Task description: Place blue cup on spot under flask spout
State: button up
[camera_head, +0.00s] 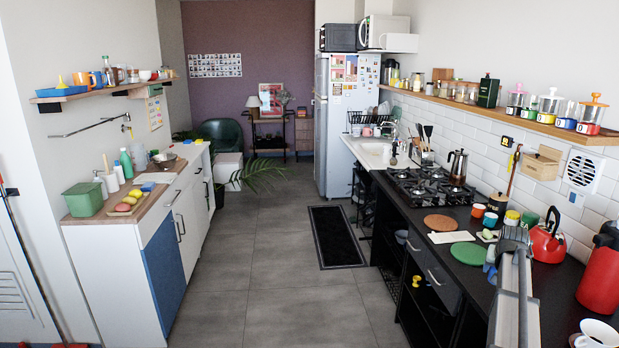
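A pale blue cup-like object (490,256) shows at the left side of my arm's end, over the black counter. My arm covers part of it, so I cannot tell whether it is held or stands behind. My gripper (511,240) is at the far end of my grey arm, above the right counter; its fingers are not clear. A large red flask (602,268) stands at the right edge of the picture, partly cut off. Its spout and the spot under it are not clearly visible.
A red kettle (547,244) stands between my gripper and the wall. A green round mat (469,253) and a brown one (440,222) lie left. A white cup (597,334) is at bottom right.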

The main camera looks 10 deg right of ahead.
jog(key=w+a+f+n+t+y, duration=0.15)
jog(key=a+f+n, duration=0.25)
jog(key=a, duration=2.1)
jog(key=a+f+n+y, duration=0.3)
jog(key=a+f, duration=0.1)
jog(key=a, duration=2.1)
jog(key=s+d+r+m+h, duration=0.1)
jog(key=s+d+m, duration=0.15)
jog(key=d, duration=0.95)
jog(key=s+d+r+m+g+h, duration=0.15)
jog(key=s+d, duration=0.25)
jog(key=d, duration=0.9)
jog(key=s+d+r+m+h, duration=0.15)
jog(key=s+d, duration=0.25)
jog(key=d, duration=0.8)
jog(key=s+d+r+m, duration=0.2)
jog(key=s+d, duration=1)
jog(key=s, duration=0.1)
jog(key=s+d+r+m+g+h, duration=0.1)
jog(key=s+d+r+m, duration=0.1)
jog(key=s+d, duration=1)
jog(key=shift+s+d+r, duration=0.2)
jog(key=shift+s, duration=0.3)
jog(key=shift+h, duration=0.25)
jog(key=shift+f, duration=4.85)
